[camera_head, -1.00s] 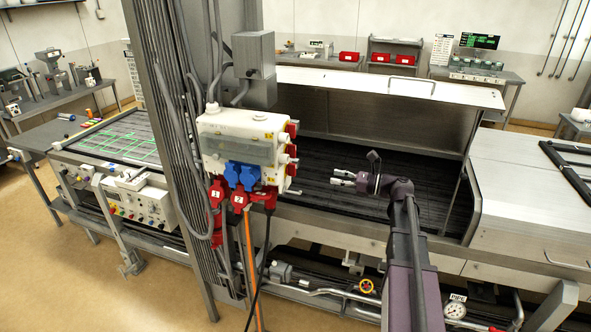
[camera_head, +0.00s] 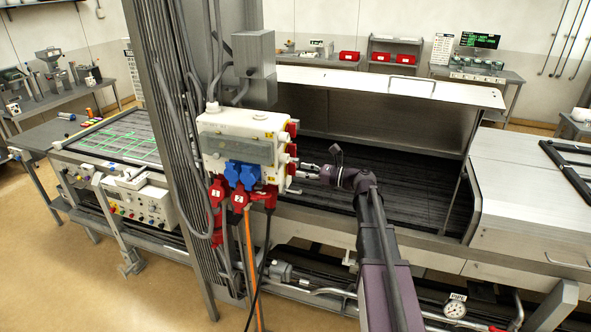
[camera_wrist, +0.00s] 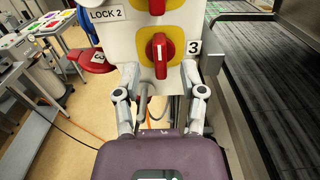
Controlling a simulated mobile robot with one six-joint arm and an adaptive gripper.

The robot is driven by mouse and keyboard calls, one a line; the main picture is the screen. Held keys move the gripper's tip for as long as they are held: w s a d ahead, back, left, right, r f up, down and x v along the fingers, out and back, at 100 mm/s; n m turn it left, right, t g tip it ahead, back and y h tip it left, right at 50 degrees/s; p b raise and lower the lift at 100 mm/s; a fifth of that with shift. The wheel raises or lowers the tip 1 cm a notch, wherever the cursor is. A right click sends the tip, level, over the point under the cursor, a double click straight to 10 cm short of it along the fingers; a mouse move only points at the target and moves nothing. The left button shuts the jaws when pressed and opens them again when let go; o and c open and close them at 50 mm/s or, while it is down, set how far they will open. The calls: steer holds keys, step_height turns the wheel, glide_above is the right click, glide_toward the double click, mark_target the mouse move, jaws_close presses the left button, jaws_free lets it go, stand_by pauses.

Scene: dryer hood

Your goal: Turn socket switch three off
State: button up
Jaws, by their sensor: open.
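The socket box (camera_head: 238,145) is white, with blue and red sockets on its front, and is fixed to the metal column. Red rotary switches sit on its right side. In the wrist view, switch three (camera_wrist: 160,49) is a red handle on a yellow plate, beside a "3" label (camera_wrist: 194,46). Its handle stands upright. My gripper (camera_head: 304,176) is close to the box's right side. In the wrist view my gripper (camera_wrist: 160,92) is open, its fingers apart on either side below the handle and not closed on it.
A "LOCK 2" label (camera_wrist: 106,14) and another switch's yellow plate show above switch three. A red socket (camera_wrist: 92,60) juts out at left. The dark conveyor bed (camera_head: 420,195) lies right of the box. A black cable (camera_head: 262,262) hangs below it.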

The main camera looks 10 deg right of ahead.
mark_target(292, 169)
steer(key=shift+x, duration=1.45)
jaws_close()
